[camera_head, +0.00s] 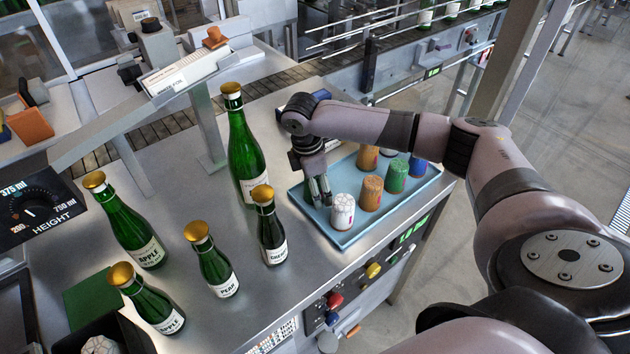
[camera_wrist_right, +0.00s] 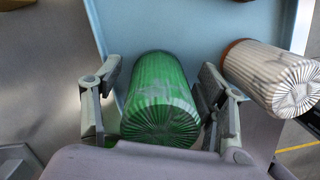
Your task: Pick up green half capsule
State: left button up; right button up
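My right gripper (camera_head: 319,192) reaches down into the left end of the blue tray (camera_head: 347,237). In the right wrist view, a ribbed green capsule (camera_wrist_right: 160,100) lies between the two spread fingers of this gripper (camera_wrist_right: 158,72). A narrow gap shows at its left side; contact on the right cannot be told. In the head view the gripper mostly hides this capsule. Another green capsule (camera_head: 396,177) stands farther right in the tray. My left gripper is not in view.
A white capsule (camera_head: 343,212) stands close beside my right gripper, with an orange capsule (camera_head: 371,193) behind it. Several other capsules share the tray. Gold-topped green bottles, including a tall one (camera_head: 243,150) and a short one (camera_head: 270,232), stand left of the tray.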

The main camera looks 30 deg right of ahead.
jog(key=c, duration=0.7)
jog(key=shift+r, duration=0.1)
notch_tip(320, 180, up, 20)
jog(key=shift+f+b, duration=0.1)
jog(key=shift+b, duration=0.5)
